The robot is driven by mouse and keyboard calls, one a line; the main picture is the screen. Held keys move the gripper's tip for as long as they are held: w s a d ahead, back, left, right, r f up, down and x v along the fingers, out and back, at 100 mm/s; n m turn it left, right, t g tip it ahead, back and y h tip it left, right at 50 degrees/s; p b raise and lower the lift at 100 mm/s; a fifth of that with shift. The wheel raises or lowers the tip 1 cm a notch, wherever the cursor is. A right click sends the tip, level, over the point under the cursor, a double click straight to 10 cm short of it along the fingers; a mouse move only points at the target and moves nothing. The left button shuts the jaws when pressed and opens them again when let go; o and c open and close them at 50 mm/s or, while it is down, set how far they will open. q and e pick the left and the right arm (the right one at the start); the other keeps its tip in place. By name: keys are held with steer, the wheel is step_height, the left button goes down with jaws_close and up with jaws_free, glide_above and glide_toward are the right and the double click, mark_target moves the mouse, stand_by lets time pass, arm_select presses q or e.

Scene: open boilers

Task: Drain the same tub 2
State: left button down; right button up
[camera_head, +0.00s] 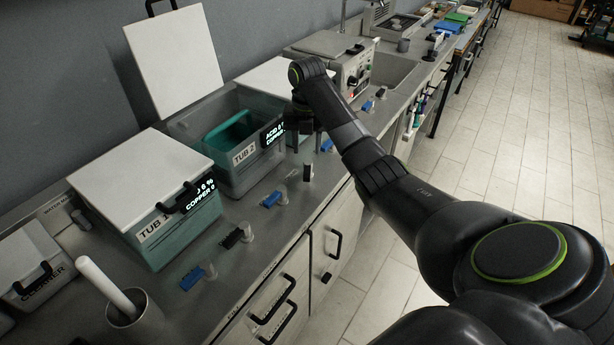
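Tub 2 (240,171) is a grey-green box on the counter, its white lid (176,60) raised upright behind it. A teal inner container (226,130) shows inside; its contents are hard to see. Along the counter in front of the tubs are small valves with blue handles (271,200) and black handles (308,173). My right gripper (306,146) points down just right of tub 2, above the counter near a blue valve handle (327,145). Its two dark fingers look apart, with nothing visible between them. My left gripper is out of view.
Tub 1 (165,239) stands at the left with its lid shut. Another white-lidded tub (262,78) is partly hidden behind my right arm. A cup holding a white rod (105,286) stands at the front left. A grey machine (335,62) and sink lie beyond.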

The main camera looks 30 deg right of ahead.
mark_target(307, 172)
step_height(307, 172, down, 3)
steer(key=shift+f+b, duration=0.15)
steer(key=shift+b, duration=0.75)
step_height(307, 172, down, 4)
steer(key=shift+f+p, duration=0.15)
steer(key=shift+p, duration=0.75)
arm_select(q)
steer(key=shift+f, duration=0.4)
arm_select(e)
steer(key=shift+f, duration=0.4)
steer(key=shift+c, duration=0.3)
jaws_close()
steer(key=shift+r, duration=0.1)
